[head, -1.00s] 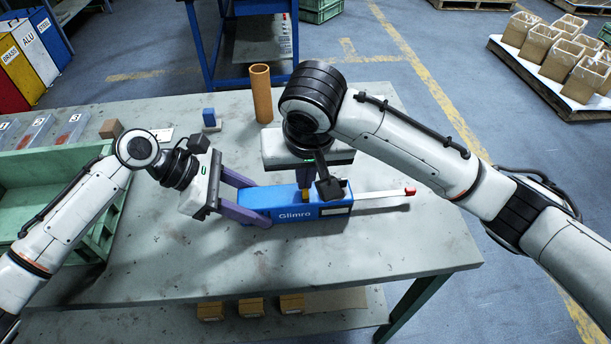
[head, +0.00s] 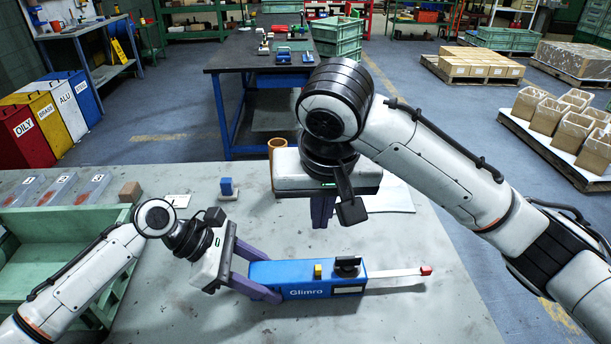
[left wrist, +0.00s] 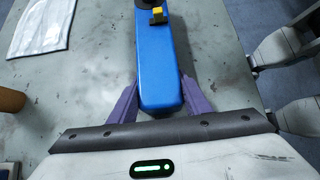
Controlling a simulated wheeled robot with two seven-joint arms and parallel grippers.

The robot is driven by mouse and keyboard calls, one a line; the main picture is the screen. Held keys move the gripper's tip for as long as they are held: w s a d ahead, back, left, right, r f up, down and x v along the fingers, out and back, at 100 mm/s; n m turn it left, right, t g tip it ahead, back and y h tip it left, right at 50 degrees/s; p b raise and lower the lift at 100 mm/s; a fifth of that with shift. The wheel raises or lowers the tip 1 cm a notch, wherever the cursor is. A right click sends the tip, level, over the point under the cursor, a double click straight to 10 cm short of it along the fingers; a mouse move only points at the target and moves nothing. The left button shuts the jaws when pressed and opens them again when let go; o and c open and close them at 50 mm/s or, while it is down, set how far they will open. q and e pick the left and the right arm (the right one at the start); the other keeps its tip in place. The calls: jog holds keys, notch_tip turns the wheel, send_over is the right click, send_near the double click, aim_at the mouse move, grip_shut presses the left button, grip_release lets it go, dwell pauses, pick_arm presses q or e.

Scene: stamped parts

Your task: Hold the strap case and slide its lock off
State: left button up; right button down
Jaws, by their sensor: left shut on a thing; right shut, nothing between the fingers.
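The blue strap case (head: 300,281), marked "Glimro", lies on the grey table with a white strap ending in a red tip (head: 426,271) out of its right end. On its top are a small yellow block (head: 318,271) and a black knob (head: 347,265); I cannot tell which is the lock. My left gripper (head: 262,274) is shut on the case's left end, its purple fingers on both sides, as the left wrist view shows (left wrist: 158,100). My right gripper (head: 322,222) is shut and empty, raised above and behind the case.
A brown tube (head: 277,150) and a small blue block (head: 228,188) stand behind the case. A green crate (head: 60,217) is at the left. A pale flat sheet (head: 392,197) lies behind the case. The table in front is clear.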

pick_arm(q)
jog(key=shift+s, duration=0.1)
jog(key=o, duration=1.4)
jog(key=v, duration=1.2)
jog(key=shift+f, duration=0.1)
